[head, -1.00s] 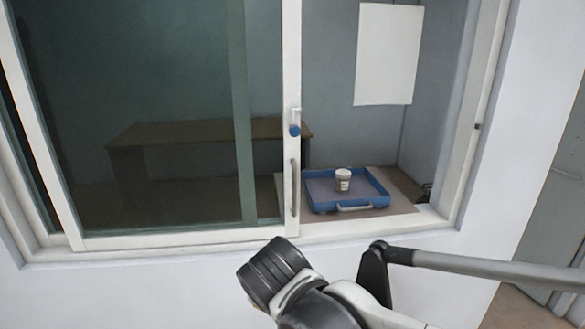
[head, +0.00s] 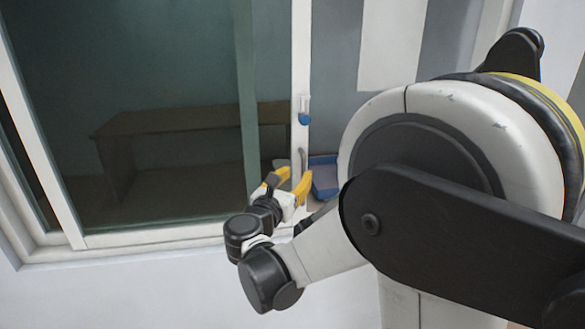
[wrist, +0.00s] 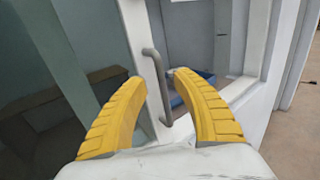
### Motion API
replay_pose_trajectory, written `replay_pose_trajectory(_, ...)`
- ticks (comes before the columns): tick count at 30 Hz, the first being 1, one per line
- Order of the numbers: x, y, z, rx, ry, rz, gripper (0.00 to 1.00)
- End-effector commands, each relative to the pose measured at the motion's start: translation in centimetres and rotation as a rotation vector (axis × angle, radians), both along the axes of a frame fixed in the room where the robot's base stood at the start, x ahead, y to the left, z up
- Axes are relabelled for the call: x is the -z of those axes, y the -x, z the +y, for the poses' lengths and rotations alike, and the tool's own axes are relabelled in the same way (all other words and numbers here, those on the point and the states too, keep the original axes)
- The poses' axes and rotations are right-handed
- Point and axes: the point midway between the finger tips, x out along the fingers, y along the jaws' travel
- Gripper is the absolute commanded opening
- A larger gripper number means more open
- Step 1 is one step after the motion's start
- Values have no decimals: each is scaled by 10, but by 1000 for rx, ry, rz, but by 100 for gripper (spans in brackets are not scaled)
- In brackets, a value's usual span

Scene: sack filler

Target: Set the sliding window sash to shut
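The sliding window sash (head: 301,70) has a white frame and dark greenish glass. It stands at the left, and the opening to its right is uncovered. A grey vertical bar handle (wrist: 157,88) is on the sash's right stile; in the head view the handle (head: 302,160) is partly hidden by my gripper. A blue-ended latch (head: 304,112) is above it. My gripper (head: 289,176) has its yellow fingers spread at the handle. In the wrist view the handle shows in the gap between the open fingers (wrist: 160,80); I cannot tell whether they touch it.
A blue tray (head: 325,172) lies behind the opening, mostly hidden by my arm. A brown bench (head: 190,120) shows through the glass. A white sheet (head: 392,45) hangs on the wall inside. The white window frame (head: 130,248) borders the opening.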

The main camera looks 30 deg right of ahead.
Motion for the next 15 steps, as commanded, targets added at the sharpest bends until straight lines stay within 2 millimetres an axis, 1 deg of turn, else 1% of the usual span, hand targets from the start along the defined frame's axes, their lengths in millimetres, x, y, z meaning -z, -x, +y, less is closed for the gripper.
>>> replay_pose_trajectory(1,2,-6,-9,5,0,0,34)
replay_pose_trajectory(6,1,-25,-31,3,-1,0,34)
replay_pose_trajectory(10,1,-33,-39,1,-2,-1,34)
replay_pose_trajectory(15,0,-36,-43,0,-2,-1,34)
